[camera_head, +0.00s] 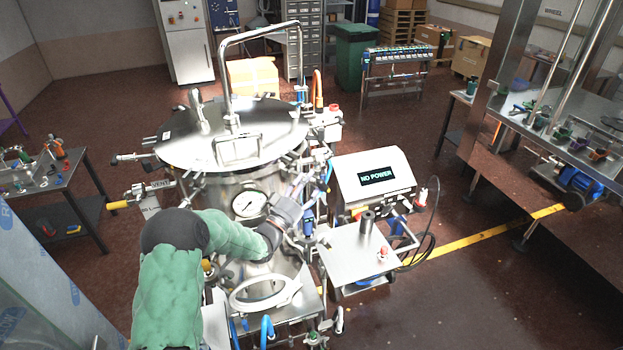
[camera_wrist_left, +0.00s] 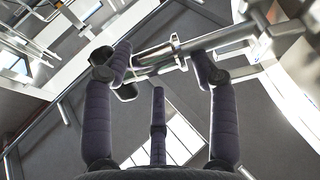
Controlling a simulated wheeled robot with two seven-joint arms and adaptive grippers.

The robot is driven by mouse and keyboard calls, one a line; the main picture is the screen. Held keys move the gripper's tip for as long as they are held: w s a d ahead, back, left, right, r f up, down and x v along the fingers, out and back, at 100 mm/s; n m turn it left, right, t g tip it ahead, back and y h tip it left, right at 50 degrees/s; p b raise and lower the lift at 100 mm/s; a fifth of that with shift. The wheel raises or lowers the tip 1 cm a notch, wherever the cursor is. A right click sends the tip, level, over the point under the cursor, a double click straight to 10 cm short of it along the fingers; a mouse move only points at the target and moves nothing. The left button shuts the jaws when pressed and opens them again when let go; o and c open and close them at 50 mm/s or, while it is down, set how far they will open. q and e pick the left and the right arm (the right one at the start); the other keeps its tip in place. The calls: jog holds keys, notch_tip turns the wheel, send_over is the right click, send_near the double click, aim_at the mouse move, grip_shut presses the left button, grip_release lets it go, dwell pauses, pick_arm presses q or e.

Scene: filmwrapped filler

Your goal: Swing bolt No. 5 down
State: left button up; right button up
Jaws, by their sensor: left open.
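A steel vessel with a domed lid (camera_head: 182,146) stands in the middle of the head view, with swing bolts around its rim. No number is readable on them, so I cannot tell which is No. 5. My left gripper (camera_head: 298,206) is at the vessel's front right, below the lid rim, beside the pressure gauge (camera_head: 249,205). In the left wrist view the gripper (camera_wrist_left: 163,65) is open. A shiny metal rod with a collar (camera_wrist_left: 175,50) crosses between its fingertips. It looks like part of a bolt, but contact is unclear. My right gripper does not show.
A control box reading NO POWER (camera_head: 374,178) and a steel side table (camera_head: 350,252) stand right of the vessel. Valves and hoses crowd its front. A side bench (camera_head: 85,178) is at the left, a steel workbench (camera_head: 570,140) at the right. The floor between is mostly clear.

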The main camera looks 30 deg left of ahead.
pick_arm(q)
jog(key=d+v, duration=0.1)
jog(key=v, duration=0.9)
jog(key=shift+a, duration=0.45)
